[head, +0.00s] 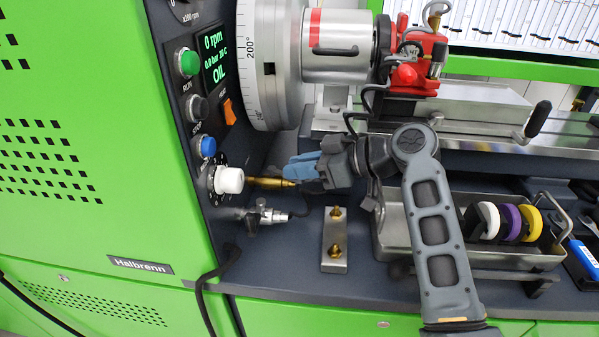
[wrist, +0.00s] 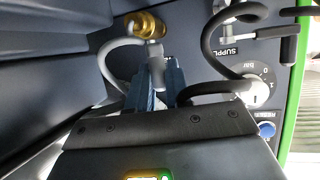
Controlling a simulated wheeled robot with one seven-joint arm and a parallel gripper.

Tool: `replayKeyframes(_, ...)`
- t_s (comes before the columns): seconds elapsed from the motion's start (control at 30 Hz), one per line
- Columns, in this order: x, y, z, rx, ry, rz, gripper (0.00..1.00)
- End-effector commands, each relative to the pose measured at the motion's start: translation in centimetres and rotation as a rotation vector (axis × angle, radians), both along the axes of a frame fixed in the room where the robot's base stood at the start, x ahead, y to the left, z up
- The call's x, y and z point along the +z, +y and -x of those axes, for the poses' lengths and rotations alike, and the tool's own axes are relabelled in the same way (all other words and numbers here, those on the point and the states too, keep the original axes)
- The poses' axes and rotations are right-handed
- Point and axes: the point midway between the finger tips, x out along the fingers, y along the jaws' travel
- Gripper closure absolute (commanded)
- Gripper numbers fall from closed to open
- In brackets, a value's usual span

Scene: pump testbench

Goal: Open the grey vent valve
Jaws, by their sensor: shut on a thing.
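My gripper (head: 298,168) has blue fingers and is at the front of the green machine, beside a brass fitting (head: 268,183). In the wrist view the blue fingers (wrist: 155,80) are closed around a short grey piece, the grey vent valve (wrist: 156,58), just below the brass fitting (wrist: 146,26). A pale hose (wrist: 112,45) curves away from the brass part. The grip's lower end is hidden by my gripper's body, and in the head view the fingers hide the grey piece. Whether the valve is turned cannot be told.
A white knob (head: 229,180) and a silver fitting (head: 265,215) sit close by. A metal block with brass nozzles (head: 334,240) and a tray (head: 395,222) with coloured rings stand right. A black looped line (wrist: 215,45) passes near my gripper.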

Motion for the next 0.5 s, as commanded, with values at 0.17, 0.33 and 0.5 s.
replayKeyframes(0.17, -0.1, 0.22, 0.11, 0.003, 0.003, 0.001, 1.0)
replayKeyframes(0.33, -0.06, 0.17, 0.09, 0.001, 0.002, 0.001, 0.66)
replayKeyframes(0.5, -0.03, 0.11, 0.06, 0.001, 0.002, 0.0, 0.58)
